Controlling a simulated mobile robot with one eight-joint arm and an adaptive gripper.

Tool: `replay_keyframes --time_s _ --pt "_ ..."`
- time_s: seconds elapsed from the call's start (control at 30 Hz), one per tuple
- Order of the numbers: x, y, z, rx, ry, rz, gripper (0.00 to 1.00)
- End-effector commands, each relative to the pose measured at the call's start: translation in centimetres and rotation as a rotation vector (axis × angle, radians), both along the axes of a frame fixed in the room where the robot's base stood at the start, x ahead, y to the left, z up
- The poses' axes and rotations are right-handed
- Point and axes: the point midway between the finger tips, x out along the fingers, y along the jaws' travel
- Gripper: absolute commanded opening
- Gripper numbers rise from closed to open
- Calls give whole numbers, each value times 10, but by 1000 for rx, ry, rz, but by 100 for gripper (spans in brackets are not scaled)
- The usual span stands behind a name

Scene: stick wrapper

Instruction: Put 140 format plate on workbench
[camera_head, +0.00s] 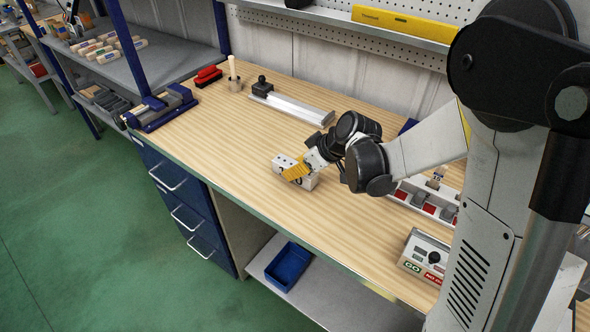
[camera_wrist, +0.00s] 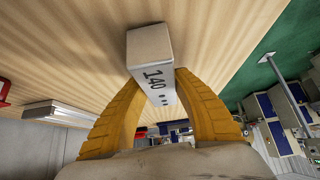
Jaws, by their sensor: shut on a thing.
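The 140 format plate (camera_wrist: 149,48) is a pale block with "140" and several dots in black on one face. It also shows in the head view (camera_head: 284,163), over the middle of the wooden workbench (camera_head: 220,135). My gripper (camera_head: 297,172) has yellow fingers, which close on the plate's two sides; they also show in the wrist view (camera_wrist: 153,88). The plate's far end sticks out past the fingertips. It is at or just above the bench top; I cannot tell whether it touches. The fingers hide part of it.
A blue vise (camera_head: 163,106) sits at the bench's left corner. A metal rail with a black block (camera_head: 290,104), a red brush (camera_head: 208,76) and a cup with a stick (camera_head: 234,78) stand behind. A control box (camera_head: 425,256) and a slotted rack (camera_head: 425,203) are right. The front left is clear.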

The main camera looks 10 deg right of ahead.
Motion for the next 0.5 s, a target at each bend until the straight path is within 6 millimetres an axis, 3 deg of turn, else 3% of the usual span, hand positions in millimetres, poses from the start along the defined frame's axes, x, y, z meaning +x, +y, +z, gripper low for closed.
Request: replay_keyframes --time_s 0.13,0.17,0.2,0.5 --pt "0 0 -2 1 -1 0 0" --pt "0 0 -2 0 0 0 40" --pt "0 0 -1 0 0 0 52" --pt "0 0 0 0 0 0 52"
